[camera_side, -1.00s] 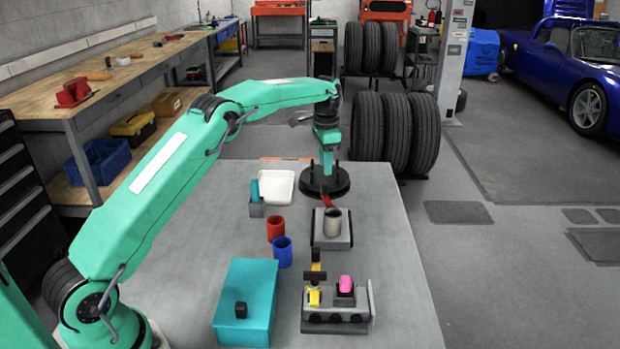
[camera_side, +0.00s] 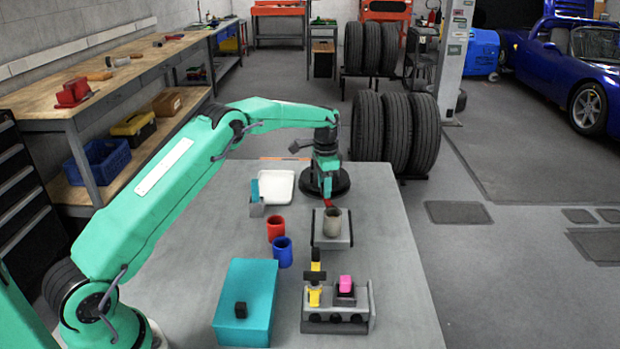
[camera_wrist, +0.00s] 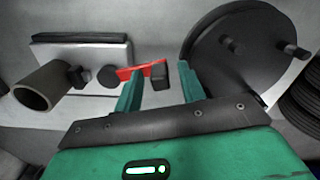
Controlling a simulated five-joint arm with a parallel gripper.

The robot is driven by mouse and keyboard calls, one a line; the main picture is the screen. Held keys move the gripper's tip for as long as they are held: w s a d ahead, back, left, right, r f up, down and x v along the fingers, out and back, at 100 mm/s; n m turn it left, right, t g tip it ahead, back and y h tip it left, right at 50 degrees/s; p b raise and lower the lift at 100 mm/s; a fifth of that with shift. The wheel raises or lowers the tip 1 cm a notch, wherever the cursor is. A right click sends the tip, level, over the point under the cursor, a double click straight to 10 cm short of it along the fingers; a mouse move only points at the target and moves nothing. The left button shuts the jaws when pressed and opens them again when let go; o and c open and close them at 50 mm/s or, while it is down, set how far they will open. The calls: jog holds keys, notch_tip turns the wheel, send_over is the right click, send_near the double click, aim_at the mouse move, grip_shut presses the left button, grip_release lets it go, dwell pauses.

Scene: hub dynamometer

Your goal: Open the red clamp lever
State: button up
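The red clamp lever (camera_wrist: 128,72) extends from a grey clamp fixture and ends in a black knob (camera_wrist: 158,75). In the side view a small part of the lever (camera_side: 328,203) shows below my gripper (camera_side: 327,188), behind the grey cup (camera_side: 332,224) on the fixture (camera_side: 320,240). In the wrist view my gripper (camera_wrist: 157,85) is open, with its two teal fingers on either side of the knob. I see a gap on both sides of the knob. Whether the fingertips reach down to its height is hard to tell.
A black round disc with pegs (camera_wrist: 225,65) stands right beside the fingers; in the side view the disc (camera_side: 340,184) is behind my gripper. A white tray (camera_side: 276,198), red cup (camera_side: 275,229), blue cup (camera_side: 282,252), teal box (camera_side: 245,290) and a grey rack (camera_side: 360,322) stand on the table.

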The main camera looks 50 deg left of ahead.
jog(key=shift+f, duration=0.1)
grip_shut()
